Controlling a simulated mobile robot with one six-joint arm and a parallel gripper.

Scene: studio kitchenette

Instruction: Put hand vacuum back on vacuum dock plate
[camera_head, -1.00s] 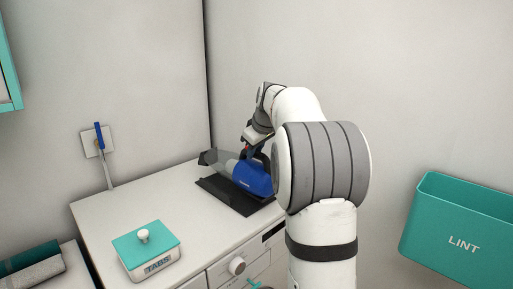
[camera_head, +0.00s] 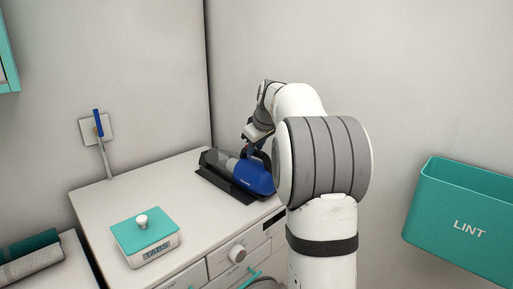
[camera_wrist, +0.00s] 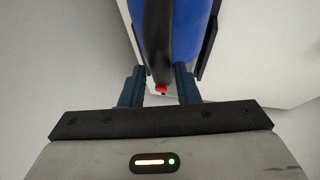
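The hand vacuum (camera_head: 251,176) has a blue body, a clear grey front and a dark handle. It lies over the black dock plate (camera_head: 226,186) on the white counter, nose to the left, and looks seated along it. In the wrist view the vacuum's blue body (camera_wrist: 194,28) is at the top, with the dark handle and a red button between my fingers.
A teal-lidded TABS box (camera_head: 146,236) stands at the counter's front left. A teal LINT bin (camera_head: 465,222) is at the right. Walls stand close behind the counter. The counter's left middle is clear.

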